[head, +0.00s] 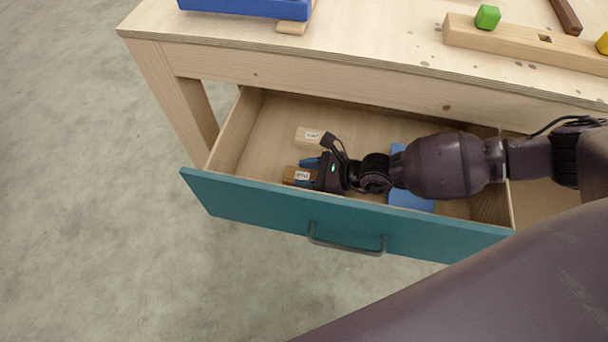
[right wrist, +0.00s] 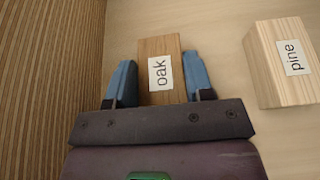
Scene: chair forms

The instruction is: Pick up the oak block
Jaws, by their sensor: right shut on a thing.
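The oak block (right wrist: 160,65) is brown wood with a white "oak" label and lies in the open drawer (head: 225,145). In the head view the oak block (head: 291,176) shows at the drawer's front left, partly hidden by my gripper. My right gripper (right wrist: 158,85) has its blue fingers on either side of the block and is shut on it. In the head view my right gripper (head: 308,172) reaches into the drawer from the right. I cannot tell whether the block is lifted off the drawer floor. My left gripper is not in view.
A paler block labelled "pine" (right wrist: 288,62) lies just beside the oak block, and shows in the head view (head: 308,136) behind it. A blue flat thing (head: 408,196) lies under my right arm. The drawer's teal front (head: 270,215) and the tabletop edge (head: 300,55) bound the space.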

